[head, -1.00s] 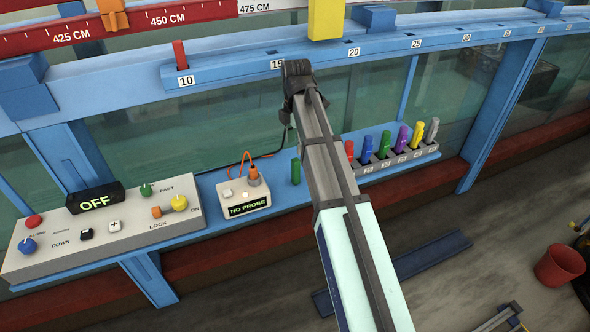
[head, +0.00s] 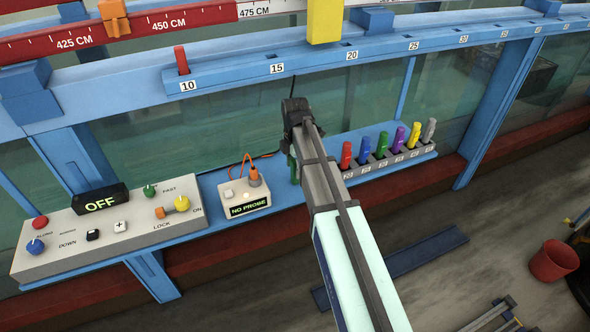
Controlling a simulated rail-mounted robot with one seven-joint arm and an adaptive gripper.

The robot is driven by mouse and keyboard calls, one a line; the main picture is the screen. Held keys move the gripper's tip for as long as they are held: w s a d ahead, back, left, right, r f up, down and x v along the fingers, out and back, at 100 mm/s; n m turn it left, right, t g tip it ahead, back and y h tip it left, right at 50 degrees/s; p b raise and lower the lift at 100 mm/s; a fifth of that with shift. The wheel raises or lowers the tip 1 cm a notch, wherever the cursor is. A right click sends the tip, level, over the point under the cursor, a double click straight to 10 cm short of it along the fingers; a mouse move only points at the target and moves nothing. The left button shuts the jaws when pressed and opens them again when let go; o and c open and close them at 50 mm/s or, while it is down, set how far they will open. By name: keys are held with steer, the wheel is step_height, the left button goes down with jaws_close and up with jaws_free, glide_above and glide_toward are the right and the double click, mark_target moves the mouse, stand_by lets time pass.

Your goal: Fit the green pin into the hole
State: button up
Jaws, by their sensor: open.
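A green pin (head: 294,170) stands on the blue shelf right of the probe box, partly hidden by my arm. My gripper (head: 288,148) is open, just above and close against that pin's top; contact cannot be told. Another green pin (head: 381,144) stands in the grey rack (head: 391,165) among other coloured pins. The blue rail (head: 310,64) above has small dark holes near its number labels, one of them a hole (head: 271,56) by the 15 label. A red pin (head: 182,58) stands in the rail by the 10 label.
The probe box (head: 245,197), with an orange plug and cable, reads NO PROBE left of my gripper. A control panel (head: 110,232) with knobs stands further left, its display reading OFF. A yellow block (head: 325,22) hangs at the rail's top. A red bucket (head: 554,261) is at right.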

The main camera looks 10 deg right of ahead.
steer(key=shift+f, duration=0.3)
jaws_close()
steer(key=shift+r, duration=0.15)
